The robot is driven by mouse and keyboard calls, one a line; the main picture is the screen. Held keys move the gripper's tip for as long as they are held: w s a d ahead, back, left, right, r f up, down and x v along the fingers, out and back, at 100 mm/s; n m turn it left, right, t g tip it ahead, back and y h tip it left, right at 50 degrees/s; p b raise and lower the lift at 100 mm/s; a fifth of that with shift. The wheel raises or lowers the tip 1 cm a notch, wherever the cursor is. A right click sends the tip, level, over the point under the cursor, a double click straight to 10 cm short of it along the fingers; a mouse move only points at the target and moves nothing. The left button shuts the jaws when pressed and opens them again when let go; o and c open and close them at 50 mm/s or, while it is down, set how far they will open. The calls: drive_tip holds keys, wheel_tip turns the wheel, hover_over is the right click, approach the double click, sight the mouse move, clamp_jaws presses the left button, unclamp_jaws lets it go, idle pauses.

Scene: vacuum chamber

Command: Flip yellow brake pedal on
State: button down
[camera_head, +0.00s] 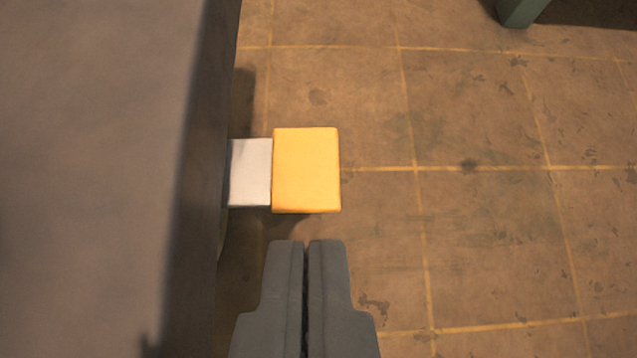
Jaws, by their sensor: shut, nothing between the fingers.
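The yellow brake pedal (306,170) is a flat yellow block in the middle of the view. A short light grey arm (250,172) joins its left side to a large dark grey body. My gripper (306,243) is just below the pedal in the picture, with its two grey fingers together and nothing between them. A narrow gap shows between the fingertips and the pedal's lower edge, so they look apart in the picture. How far the fingertips are above or below the pedal's height I cannot tell.
The large dark grey body (95,180) fills the left side, its edge close to the pedal and gripper. The brown tiled floor (490,240) to the right is clear. A green leg or post (517,12) shows at the top right.

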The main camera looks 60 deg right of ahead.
hover_over(323, 198)
drive_tip(key=w, duration=0.1)
wheel_tip(323, 198, down, 7)
drive_tip(key=shift+a+f, duration=0.1)
drive_tip(key=shift+a, duration=0.05)
wheel_tip(323, 198, down, 3)
drive_tip(key=shift+r, duration=0.15)
drive_tip(key=shift+f, duration=0.6)
drive_tip(key=shift+s+d+f+m+t+y, duration=0.2)
drive_tip(key=shift+f+m+t+y, duration=0.25)
drive_tip(key=shift+f, duration=0.35)
drive_tip(key=shift+s+d+f+m+t+y, duration=0.15)
drive_tip(key=shift+f+m+t+y, duration=0.1)
drive_tip(key=shift+f+t, duration=0.45)
wheel_tip(323, 198, down, 2)
drive_tip(key=shift+a+m+t+y, duration=0.1)
drive_tip(key=shift+m+t+y, duration=0.3)
drive_tip(key=shift+t, duration=0.05)
drive_tip(key=shift+w+a+f, duration=0.1)
drive_tip(key=shift+w+f, duration=0.05)
drive_tip(key=shift+f, duration=0.55)
